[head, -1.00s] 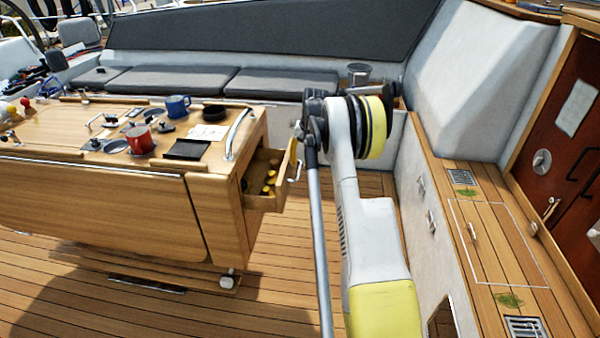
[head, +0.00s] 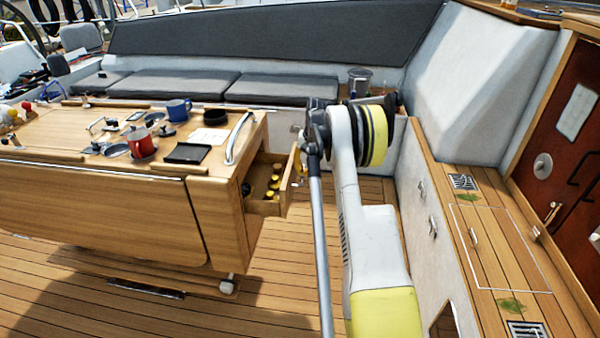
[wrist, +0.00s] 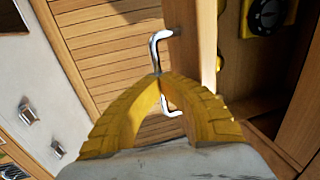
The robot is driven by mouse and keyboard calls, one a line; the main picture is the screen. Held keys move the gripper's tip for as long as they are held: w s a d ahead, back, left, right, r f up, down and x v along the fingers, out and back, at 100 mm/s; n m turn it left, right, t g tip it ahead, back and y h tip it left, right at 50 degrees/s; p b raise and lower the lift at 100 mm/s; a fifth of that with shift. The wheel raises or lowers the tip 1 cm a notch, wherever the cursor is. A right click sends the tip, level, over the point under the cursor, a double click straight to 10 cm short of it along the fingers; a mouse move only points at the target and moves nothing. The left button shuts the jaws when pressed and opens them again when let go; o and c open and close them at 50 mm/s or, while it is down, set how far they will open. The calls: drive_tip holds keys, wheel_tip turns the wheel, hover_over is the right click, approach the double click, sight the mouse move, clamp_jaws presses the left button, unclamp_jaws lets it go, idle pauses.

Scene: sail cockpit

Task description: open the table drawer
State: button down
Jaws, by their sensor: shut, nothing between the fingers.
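The table drawer (head: 290,178) stands pulled out from the right end of the wooden table (head: 232,205). Several yellow-topped items (head: 273,186) show inside it. In the wrist view the drawer front (wrist: 207,45) runs down the middle, with its bent metal handle (wrist: 154,48) on the outer face. My gripper (wrist: 160,78) is shut, its two yellow fingers meeting at the handle's bar in the picture. Nothing is held between the fingers; whether they touch the bar I cannot tell.
The tabletop carries a red mug (head: 141,142), a blue mug (head: 179,109) and a black tray (head: 189,152). A grey-cushioned bench (head: 267,88) lies behind. A white side locker (head: 425,205) stands close to the right of my arm. Deck floor (head: 270,270) is clear in front.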

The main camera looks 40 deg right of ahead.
drive_tip(key=s+d, duration=0.4)
drive_tip(key=s, duration=0.1)
drive_tip(key=shift+d, duration=0.2)
drive_tip(key=c, duration=2.1)
unclamp_jaws()
drive_tip(key=shift+s, duration=0.1)
drive_tip(key=shift+c, duration=0.2)
drive_tip(key=o, duration=0.4)
drive_tip(key=shift+c, duration=0.2)
drive_tip(key=shift+p, duration=0.3)
wheel_tip(320, 180, up, 12)
drive_tip(key=s+d, duration=0.1)
drive_tip(key=shift+s+d+f, duration=0.15)
drive_tip(key=shift+s+d, duration=0.05)
drive_tip(key=shift+s, duration=0.1)
